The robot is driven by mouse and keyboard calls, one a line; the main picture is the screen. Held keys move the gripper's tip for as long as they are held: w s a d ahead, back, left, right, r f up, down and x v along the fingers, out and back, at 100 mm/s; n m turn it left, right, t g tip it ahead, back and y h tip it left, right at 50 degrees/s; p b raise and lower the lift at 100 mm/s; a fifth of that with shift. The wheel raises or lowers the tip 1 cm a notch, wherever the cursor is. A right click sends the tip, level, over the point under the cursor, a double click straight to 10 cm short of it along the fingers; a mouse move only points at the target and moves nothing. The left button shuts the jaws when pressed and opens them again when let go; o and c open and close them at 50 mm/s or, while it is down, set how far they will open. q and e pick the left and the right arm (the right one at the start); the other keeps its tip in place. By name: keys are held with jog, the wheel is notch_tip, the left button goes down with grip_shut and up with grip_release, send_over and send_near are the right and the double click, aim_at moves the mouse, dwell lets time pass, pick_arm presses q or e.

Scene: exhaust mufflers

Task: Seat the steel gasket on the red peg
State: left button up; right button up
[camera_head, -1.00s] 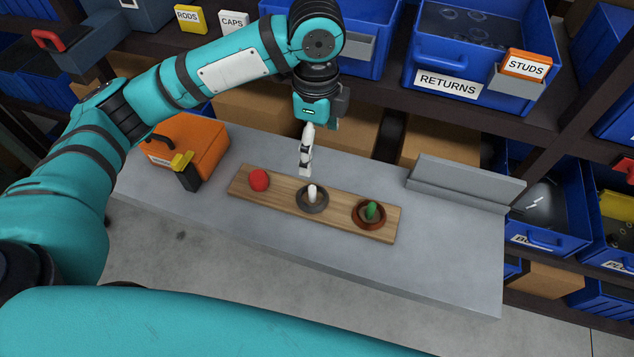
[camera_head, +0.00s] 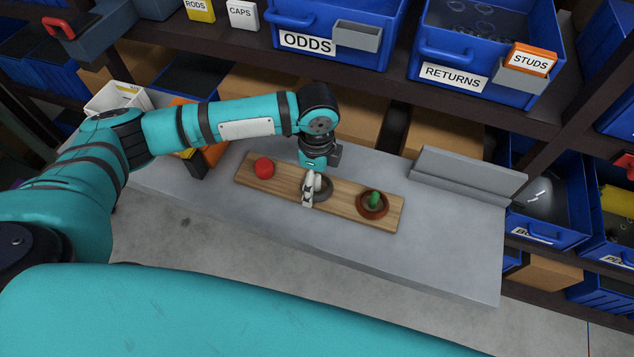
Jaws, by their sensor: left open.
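A wooden board (camera_head: 344,206) lies on the grey bench and carries three pegs in a row. The red peg (camera_head: 264,167) stands at its left end with no ring around it. The steel gasket (camera_head: 326,191), a dark grey ring, lies at the middle of the board, around the white peg (camera_head: 317,184). A brown ring (camera_head: 372,211) lies around the green peg (camera_head: 375,199) at the right end. My left gripper (camera_head: 308,200) is open, low over the middle of the board at the gasket's left side, and partly hides it. Whether it touches the gasket I cannot tell. My right gripper is not in view.
An orange box (camera_head: 216,153) stands behind my left arm at the bench's left. A grey angled ledge (camera_head: 462,178) stands at the back right. Shelves with blue bins (camera_head: 470,60) rise behind the bench. The bench front (camera_head: 430,255) is clear.

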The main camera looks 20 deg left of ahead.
pick_arm(q)
jog(key=shift+f, duration=0.55)
jog(key=c, duration=1.2)
